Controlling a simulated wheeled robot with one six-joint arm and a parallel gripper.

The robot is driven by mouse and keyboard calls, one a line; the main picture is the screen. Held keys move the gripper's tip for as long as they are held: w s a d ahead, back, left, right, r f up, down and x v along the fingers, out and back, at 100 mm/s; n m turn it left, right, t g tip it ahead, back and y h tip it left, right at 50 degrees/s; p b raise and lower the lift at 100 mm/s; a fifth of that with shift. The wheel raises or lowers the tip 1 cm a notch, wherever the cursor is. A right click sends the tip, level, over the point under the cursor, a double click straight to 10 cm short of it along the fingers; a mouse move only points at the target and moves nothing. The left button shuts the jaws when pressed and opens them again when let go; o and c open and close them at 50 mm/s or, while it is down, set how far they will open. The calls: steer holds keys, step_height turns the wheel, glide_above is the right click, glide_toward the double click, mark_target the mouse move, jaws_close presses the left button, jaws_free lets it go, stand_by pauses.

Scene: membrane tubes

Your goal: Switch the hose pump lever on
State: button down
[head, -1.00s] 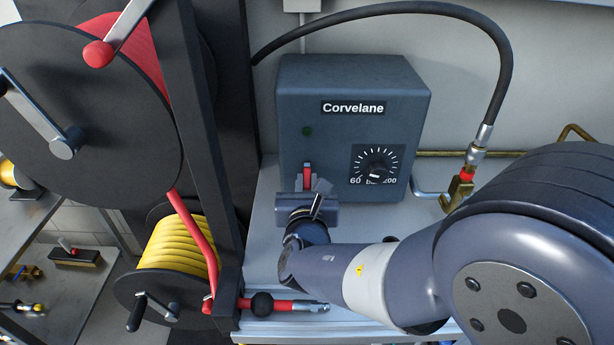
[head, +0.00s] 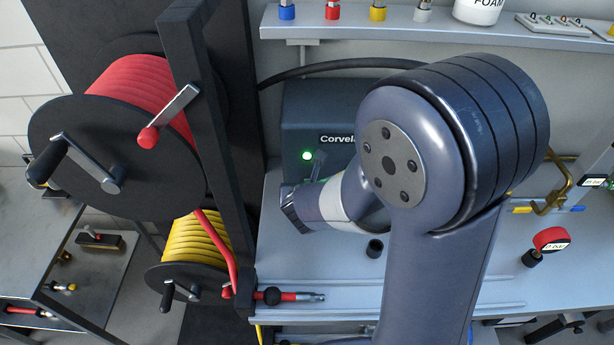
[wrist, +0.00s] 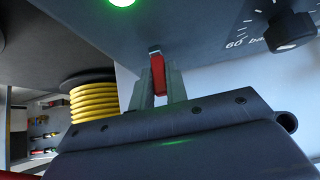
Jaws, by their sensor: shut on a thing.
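The hose pump is a dark grey box (head: 296,117) with a name plate, at the back of the bench in the head view. Its round lamp (head: 306,155) glows bright green; it also shows at the top of the wrist view (wrist: 121,2). The red lever (wrist: 157,70) stands between my gripper's fingers (wrist: 157,88) in the wrist view, and they are shut on it. In the head view my gripper (head: 317,166) is at the pump front below the lamp, and my arm hides the lever and the right part of the pump.
A pressure dial (wrist: 290,32) sits right of the lever on the pump front. A red hose reel (head: 142,82) and a yellow one (head: 195,243) stand on the left. A black hose (head: 325,66) runs behind the pump. A shelf (head: 375,29) with fittings is above.

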steer(key=shift+w+r+g+p, duration=0.1)
steer(key=shift+r+g+p, duration=0.4)
steer(key=shift+p, duration=0.7)
steer(key=shift+f+g+p, duration=0.25)
steer(key=shift+g+p, duration=0.15)
steer(key=shift+p, duration=0.2)
steer(key=c, duration=1.4)
jaws_free()
steer(key=shift+r, duration=0.1)
steer(key=v, duration=1)
steer(key=shift+s+r, duration=0.2)
steer(key=shift+x, duration=5.4)
